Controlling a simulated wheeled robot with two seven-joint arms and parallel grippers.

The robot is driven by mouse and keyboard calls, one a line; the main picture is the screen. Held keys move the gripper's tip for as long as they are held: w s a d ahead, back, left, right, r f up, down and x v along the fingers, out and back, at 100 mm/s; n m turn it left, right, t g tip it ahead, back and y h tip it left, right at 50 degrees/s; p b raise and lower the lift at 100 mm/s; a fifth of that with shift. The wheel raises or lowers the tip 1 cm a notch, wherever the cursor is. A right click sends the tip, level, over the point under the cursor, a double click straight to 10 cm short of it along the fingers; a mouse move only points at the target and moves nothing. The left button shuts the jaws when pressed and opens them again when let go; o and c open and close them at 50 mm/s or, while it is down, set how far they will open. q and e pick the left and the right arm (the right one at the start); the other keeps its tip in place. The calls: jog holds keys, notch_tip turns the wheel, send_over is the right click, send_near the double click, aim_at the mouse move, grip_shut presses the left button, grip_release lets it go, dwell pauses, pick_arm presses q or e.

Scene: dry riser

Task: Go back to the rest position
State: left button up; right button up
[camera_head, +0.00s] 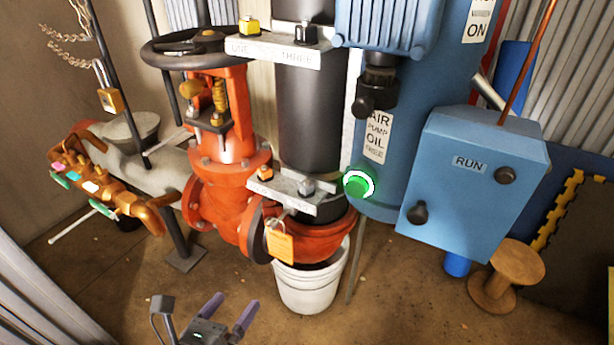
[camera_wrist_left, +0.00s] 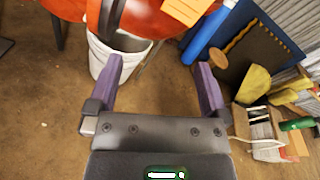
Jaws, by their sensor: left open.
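My left gripper (camera_head: 228,312) is low at the bottom of the head view, in front of the white bucket (camera_head: 308,290). Its two purple fingers are apart with nothing between them; they also show in the left wrist view (camera_wrist_left: 160,80). The bucket (camera_wrist_left: 100,62) lies beyond the fingers there. The red valve (camera_head: 225,190) with its black handwheel (camera_head: 190,48) stands above and behind the gripper, apart from it. My right gripper is in neither view.
A blue box marked RUN (camera_head: 460,185) and a green lit button (camera_head: 358,184) are at right. A wooden spool (camera_head: 508,270) stands on the floor. Brass pipework (camera_head: 105,180) is at left. Open brown floor surrounds the gripper.

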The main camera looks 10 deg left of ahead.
pick_arm(q)
jog(key=s+a+f+n+g+y+p, duration=0.2)
jog(key=s+f+n+g+p, duration=0.35)
jog(key=s+n, duration=0.5)
jog(key=s+a+f+n+g+y+p, duration=0.35)
jog(key=s+f+n+p, duration=0.25)
jog(key=s+n, duration=0.45)
jog(key=s+d+f+n+g+p, duration=0.1)
jog(key=s+n+g+p, duration=0.2)
jog(key=s, duration=1.5)
jog(key=n+g, duration=0.4)
jog(key=n, duration=0.4)
jog(key=shift+s+d, duration=0.25)
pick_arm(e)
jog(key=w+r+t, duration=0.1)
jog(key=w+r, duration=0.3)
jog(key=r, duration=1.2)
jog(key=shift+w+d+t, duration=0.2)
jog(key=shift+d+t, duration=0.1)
pick_arm(q)
jog(key=shift+f+h, duration=0.1)
jog(key=shift+h, duration=0.15)
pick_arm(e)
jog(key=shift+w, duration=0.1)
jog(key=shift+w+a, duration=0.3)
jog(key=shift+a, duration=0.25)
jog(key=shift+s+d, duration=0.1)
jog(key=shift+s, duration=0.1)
